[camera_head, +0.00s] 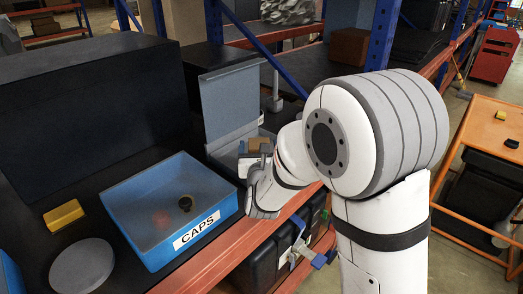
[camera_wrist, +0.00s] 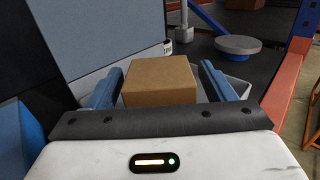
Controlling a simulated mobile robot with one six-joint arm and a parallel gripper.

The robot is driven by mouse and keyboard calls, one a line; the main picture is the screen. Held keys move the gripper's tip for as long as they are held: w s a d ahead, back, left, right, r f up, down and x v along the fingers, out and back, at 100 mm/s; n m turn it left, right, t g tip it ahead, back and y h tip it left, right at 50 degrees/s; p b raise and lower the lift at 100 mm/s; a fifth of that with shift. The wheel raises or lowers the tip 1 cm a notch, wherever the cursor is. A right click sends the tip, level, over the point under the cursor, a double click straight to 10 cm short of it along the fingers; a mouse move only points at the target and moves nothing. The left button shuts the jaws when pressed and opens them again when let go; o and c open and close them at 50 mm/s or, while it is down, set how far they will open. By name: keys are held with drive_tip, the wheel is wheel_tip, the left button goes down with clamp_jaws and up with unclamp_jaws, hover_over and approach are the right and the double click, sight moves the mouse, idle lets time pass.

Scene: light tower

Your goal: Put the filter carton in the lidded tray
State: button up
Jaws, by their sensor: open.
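The filter carton, a small brown box (camera_head: 259,145), shows at the opening of the grey lidded tray (camera_head: 228,152), whose lid (camera_head: 231,101) stands raised at the back. In the wrist view the carton (camera_wrist: 160,82) lies between the two blue-grey fingers of my gripper (camera_wrist: 164,70), with a gap on each side. My gripper (camera_head: 262,170) is open at the tray's front right. The raised lid (camera_wrist: 90,40) fills the left of the wrist view. The carton's underside is hidden, so I cannot tell whether it rests on the tray floor.
A blue bin labelled CAPS (camera_head: 165,205) with a dark ring inside stands left of the tray. A yellow block (camera_head: 63,215) and a grey disc (camera_head: 82,266) lie further left. A grey round-topped stand (camera_wrist: 238,45) is beyond the tray. The orange shelf edge (camera_head: 205,262) runs along the front.

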drive_tip(key=shift+r, duration=0.2)
drive_tip(key=s+d+b, duration=0.1)
drive_tip(key=s+b, duration=0.4)
drive_tip(key=s, duration=0.7)
drive_tip(key=shift+d+f+b, duration=0.15)
drive_tip(key=shift+d+b, duration=0.1)
drive_tip(key=shift+b, duration=0.15)
